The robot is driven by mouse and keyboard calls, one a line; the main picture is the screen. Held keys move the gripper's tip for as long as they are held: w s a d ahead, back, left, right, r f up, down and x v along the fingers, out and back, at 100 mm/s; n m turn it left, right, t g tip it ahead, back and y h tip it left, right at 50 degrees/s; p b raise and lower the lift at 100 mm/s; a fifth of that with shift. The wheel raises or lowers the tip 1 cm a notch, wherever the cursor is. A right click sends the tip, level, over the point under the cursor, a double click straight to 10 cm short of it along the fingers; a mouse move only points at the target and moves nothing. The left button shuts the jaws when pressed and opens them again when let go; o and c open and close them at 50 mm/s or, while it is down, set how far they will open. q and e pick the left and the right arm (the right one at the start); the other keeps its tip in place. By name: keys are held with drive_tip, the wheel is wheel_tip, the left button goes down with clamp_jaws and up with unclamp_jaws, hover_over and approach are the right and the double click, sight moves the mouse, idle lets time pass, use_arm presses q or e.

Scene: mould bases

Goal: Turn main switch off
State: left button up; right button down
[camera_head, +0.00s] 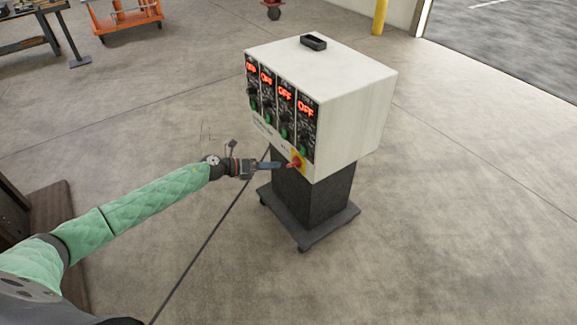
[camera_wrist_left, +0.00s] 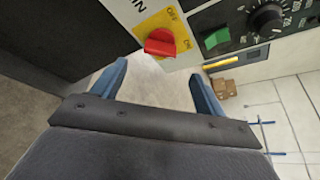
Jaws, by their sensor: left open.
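The main switch (camera_head: 295,162) is a red knob on a yellow plate at the lower right corner of the white control box's front. In the left wrist view the red knob (camera_wrist_left: 160,42) sits on the yellow plate marked OFF and ON, just beyond the fingertips. My left gripper (camera_head: 281,165) reaches in from the left, close to the knob. In the left wrist view its two blue fingers (camera_wrist_left: 157,78) are apart with nothing between them. I cannot tell from the head view whether a finger touches the knob. My right gripper is not in view.
The white control box (camera_head: 350,105) stands on a dark wheeled pedestal (camera_head: 315,195). Its front carries several modules with red OFF displays (camera_head: 286,93), dials and green switches. A black tray (camera_head: 313,42) lies on top. A cable (camera_head: 205,243) crosses the floor. Open floor surrounds the pedestal.

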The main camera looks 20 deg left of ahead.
sight(289, 165)
use_arm(q)
drive_tip(key=shift+p+x, duration=0.4)
drive_tip(key=shift+x, duration=3.4)
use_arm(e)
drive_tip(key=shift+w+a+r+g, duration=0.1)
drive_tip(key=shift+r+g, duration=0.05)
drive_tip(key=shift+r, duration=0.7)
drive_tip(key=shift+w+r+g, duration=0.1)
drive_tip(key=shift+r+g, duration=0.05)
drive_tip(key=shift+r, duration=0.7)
use_arm(q)
drive_tip(key=shift+w, duration=0.15)
drive_tip(key=shift+c, duration=0.2)
drive_tip(key=c, duration=0.9)
